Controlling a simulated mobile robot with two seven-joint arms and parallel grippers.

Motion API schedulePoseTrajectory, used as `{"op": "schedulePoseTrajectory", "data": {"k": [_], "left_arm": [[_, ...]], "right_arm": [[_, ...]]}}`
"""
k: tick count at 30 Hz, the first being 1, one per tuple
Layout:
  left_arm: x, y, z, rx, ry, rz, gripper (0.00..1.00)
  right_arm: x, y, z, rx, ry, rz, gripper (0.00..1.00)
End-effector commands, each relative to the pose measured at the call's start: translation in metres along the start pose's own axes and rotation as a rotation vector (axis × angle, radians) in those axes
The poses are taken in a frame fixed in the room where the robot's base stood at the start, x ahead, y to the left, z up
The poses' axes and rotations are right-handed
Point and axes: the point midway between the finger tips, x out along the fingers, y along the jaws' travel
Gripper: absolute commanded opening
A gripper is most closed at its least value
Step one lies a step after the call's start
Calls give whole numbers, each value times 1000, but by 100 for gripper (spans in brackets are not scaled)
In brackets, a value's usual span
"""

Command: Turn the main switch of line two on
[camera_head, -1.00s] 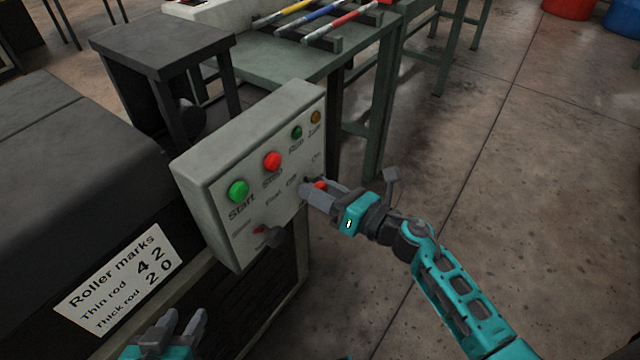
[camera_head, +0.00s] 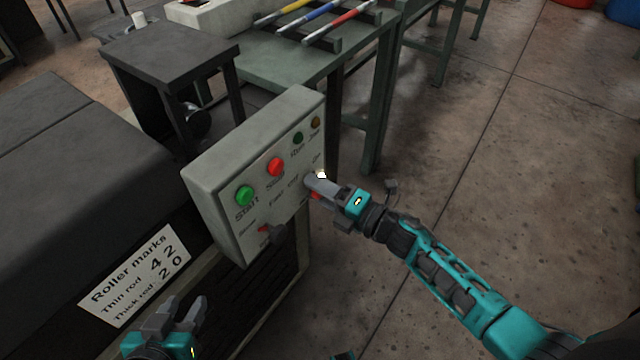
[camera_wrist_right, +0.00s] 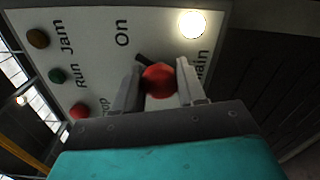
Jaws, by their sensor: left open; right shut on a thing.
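The main switch has a red knob (camera_wrist_right: 160,82), seen in the right wrist view between the fingers of my right gripper (camera_head: 312,186), which is shut on it. A bit of its red (camera_head: 315,196) also shows in the head view. A dark pointer edge lies on the "On" side of the knob. A round lamp (camera_wrist_right: 193,24) near the partly hidden "Main" label glows white; it also shows beside the gripper in the head view (camera_head: 321,175). The grey control box (camera_head: 222,165) carries the switch. My left gripper (camera_head: 182,312) is open and empty at the lower left.
The box also has a green Start button (camera_head: 245,195), a red Stop button (camera_head: 276,167), dark Run and Jam lamps and a lower selector (camera_head: 270,232). A roller marks sign (camera_head: 130,275) is left of it. The floor on the right is clear.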

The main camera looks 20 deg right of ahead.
Motion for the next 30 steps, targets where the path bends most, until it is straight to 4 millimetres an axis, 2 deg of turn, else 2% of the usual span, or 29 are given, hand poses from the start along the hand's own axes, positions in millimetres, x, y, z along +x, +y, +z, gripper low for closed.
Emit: {"op": "schedulePoseTrajectory", "data": {"k": [12,30], "left_arm": [[-5,2,-11,-11,4,0,43],[-6,1,-12,-2,5,0,43]], "right_arm": [[0,0,0,205,1,-1,10],[0,0,0,240,0,-1,10]]}}
